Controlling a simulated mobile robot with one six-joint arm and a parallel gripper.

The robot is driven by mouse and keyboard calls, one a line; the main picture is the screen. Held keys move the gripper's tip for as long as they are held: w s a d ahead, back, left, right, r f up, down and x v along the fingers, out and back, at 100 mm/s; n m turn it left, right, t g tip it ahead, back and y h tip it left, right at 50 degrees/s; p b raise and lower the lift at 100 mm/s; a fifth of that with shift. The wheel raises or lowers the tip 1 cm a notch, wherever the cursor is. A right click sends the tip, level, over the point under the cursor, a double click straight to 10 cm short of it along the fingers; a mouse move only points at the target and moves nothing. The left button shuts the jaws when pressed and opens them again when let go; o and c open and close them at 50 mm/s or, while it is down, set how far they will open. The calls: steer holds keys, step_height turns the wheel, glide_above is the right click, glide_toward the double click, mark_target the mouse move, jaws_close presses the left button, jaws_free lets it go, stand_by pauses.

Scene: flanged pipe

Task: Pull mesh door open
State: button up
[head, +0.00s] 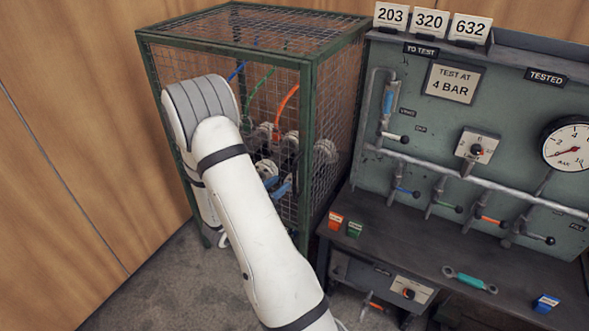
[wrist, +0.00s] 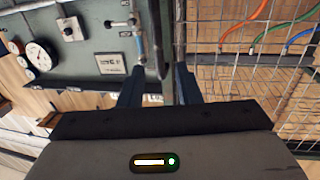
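The green-framed wire mesh cage (head: 307,130) stands left of the test panel. Its front mesh face (head: 278,85) stands in its frame and looks closed; my arm covers much of it. No door handle can be made out. Mesh (wrist: 250,75) fills the right of that view.
Colored hoses and fittings (head: 265,168) are inside the cage. The test panel (head: 450,115) has valves, a gauge (head: 570,145) and number cards. Its bench (head: 400,240) holds small colored blocks and a teal-handled tool (head: 470,280). A wooden wall is at left; floor shows below.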

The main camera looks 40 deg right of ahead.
steer(key=p+x, duration=0.2)
steer(key=x, duration=0.5)
steer(key=shift+d, duration=0.4)
steer(key=shift+s, duration=0.1)
steer(key=shift+c, duration=0.3)
jaws_close()
